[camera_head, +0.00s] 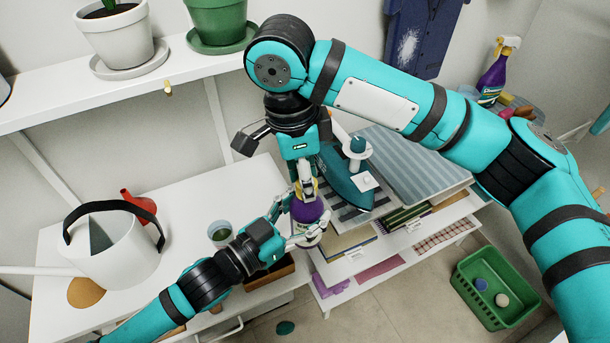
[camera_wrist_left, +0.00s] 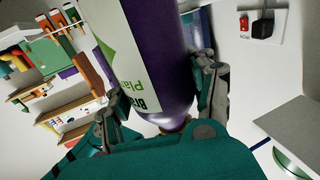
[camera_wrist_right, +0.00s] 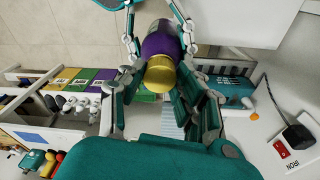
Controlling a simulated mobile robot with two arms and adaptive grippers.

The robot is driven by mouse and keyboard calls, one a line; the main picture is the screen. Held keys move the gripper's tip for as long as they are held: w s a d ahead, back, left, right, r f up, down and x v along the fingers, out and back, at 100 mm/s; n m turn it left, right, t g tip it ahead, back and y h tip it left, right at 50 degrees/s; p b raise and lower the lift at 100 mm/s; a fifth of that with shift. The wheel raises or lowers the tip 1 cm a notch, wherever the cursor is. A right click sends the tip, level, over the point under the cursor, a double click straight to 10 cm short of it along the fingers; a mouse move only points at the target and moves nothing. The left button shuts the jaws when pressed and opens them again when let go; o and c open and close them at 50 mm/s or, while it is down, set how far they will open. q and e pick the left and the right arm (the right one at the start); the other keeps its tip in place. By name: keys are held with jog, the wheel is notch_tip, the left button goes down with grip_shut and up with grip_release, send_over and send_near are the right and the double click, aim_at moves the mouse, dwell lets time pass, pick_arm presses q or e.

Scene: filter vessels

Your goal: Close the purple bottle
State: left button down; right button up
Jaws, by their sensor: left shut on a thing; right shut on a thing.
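The purple bottle (camera_head: 307,211) is held over the gap between the white table and the ironing table. My left gripper (camera_head: 296,222) is shut on its body from the side. In the left wrist view the purple bottle (camera_wrist_left: 158,45) shows a white and green label, with fingers on both sides. My right gripper (camera_head: 306,186) reaches down from above and is shut on the yellow cap (camera_wrist_right: 160,74). In the right wrist view the cap lies in line with the purple bottle (camera_wrist_right: 161,42), at its mouth. I cannot tell whether it is seated; the fingers hide part of it.
A white watering can (camera_head: 112,250), a red funnel-like object (camera_head: 138,203) and a small cup (camera_head: 220,233) stand on the left table. An iron (camera_head: 343,178) is close on the right. A green crate (camera_head: 497,290) is on the floor. A purple spray bottle (camera_head: 495,75) stands at the back right.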

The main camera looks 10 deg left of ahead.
jog(key=o, duration=0.7)
jog(key=shift+r, duration=2.3)
jog(key=shift+c, duration=0.5)
